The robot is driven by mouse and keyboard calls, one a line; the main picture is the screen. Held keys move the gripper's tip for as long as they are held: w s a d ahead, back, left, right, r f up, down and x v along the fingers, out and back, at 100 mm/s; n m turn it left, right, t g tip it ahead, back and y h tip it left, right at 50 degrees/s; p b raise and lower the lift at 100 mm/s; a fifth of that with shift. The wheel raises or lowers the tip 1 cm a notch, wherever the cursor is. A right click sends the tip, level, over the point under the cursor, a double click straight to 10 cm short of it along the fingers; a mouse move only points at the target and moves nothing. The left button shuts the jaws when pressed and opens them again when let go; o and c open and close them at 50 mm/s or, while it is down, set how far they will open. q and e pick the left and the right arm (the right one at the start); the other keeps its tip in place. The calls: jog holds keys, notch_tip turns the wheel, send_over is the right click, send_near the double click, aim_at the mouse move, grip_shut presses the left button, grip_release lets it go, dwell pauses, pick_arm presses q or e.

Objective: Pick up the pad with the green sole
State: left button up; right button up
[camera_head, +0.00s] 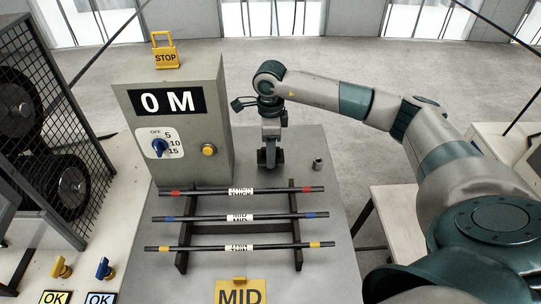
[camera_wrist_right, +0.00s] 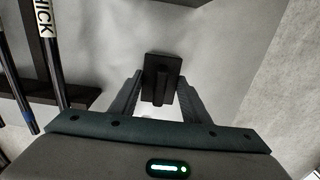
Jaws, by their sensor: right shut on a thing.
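My right gripper (camera_head: 270,158) points down at the table (camera_head: 318,262), just right of the grey control box. In the right wrist view its two fingers (camera_wrist_right: 160,92) are closed on the upright grip of a dark pad (camera_wrist_right: 164,66). The pad's flat dark plate shows beyond the fingertips. Its sole faces away, so its colour is hidden. In the head view the pad shows only as a dark shape at the gripper's tip, and I cannot tell whether it touches the table. My left gripper is in neither view.
The control box (camera_head: 180,120) reads "0 M" and has a blue dial. A rack (camera_head: 182,262) in front holds three rods marked thick, mid and thin. A small metal cylinder (camera_head: 318,164) stands right of the gripper. A yellow "MID" card (camera_head: 240,291) is at the front.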

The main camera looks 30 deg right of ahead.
aim_at(279, 162)
notch_tip(279, 162, up, 2)
jog(key=shift+r+b, duration=0.2)
jog(key=shift+b, duration=0.25)
jog(key=s, duration=0.1)
jog(key=s+r, duration=0.1)
jog(key=s+b, duration=0.1)
jog(key=shift+d+r, duration=0.35)
jog(key=shift+d, duration=0.05)
pick_arm(q)
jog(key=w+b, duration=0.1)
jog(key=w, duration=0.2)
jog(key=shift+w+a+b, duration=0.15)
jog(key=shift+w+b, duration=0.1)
jog(key=shift+b, duration=0.15)
pick_arm(e)
jog(key=s+d+r, duration=0.1)
jog(key=s+r, duration=0.4)
jog(key=s, duration=0.3)
jog(key=shift+s+d+r, duration=0.2)
jog(key=shift+d, duration=0.2)
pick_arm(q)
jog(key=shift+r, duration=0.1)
pick_arm(e)
jog(key=shift+o, duration=1.2)
jog(key=shift+c, duration=0.7)
